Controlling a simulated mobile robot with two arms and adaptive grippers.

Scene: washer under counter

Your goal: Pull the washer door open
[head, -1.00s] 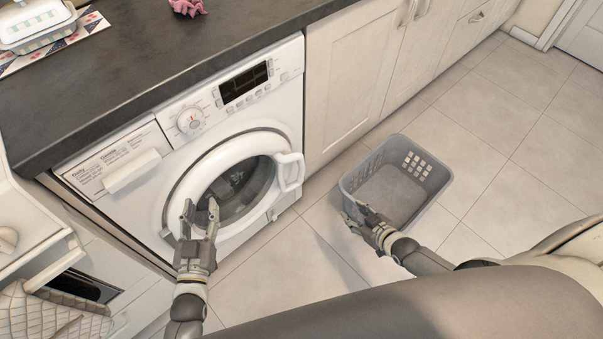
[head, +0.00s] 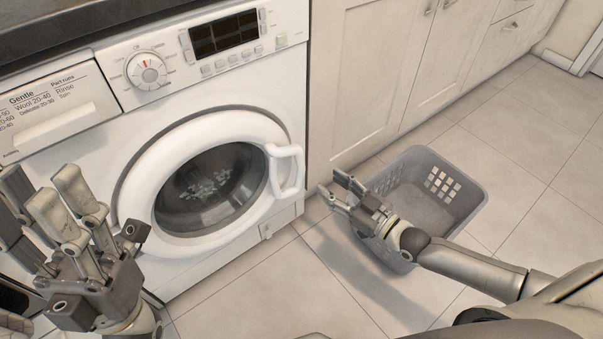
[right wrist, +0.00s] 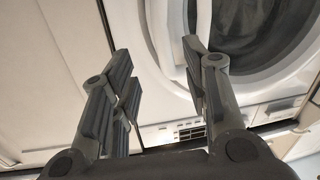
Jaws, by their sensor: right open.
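The washer (head: 205,105) stands under the counter at the left in the head view. Its round white door (head: 150,160) looks shut, with dark glass in the middle. The white door handle (head: 298,172) bows out at the door's right side. My right gripper (head: 334,186) is open and empty, just right of the handle and apart from it. In the right wrist view, the handle (right wrist: 164,45) shows beyond and between the spread fingers (right wrist: 158,62). My left gripper (head: 62,195) is in front of the washer's left part, away from the handle; its opening is unclear.
A grey laundry basket (head: 467,205) stands on the tiled floor behind and right of my right gripper. Cream cabinets (head: 360,75) run right from the washer. The dark counter (head: 60,30) lies above. The floor (head: 270,290) in front of the washer is clear.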

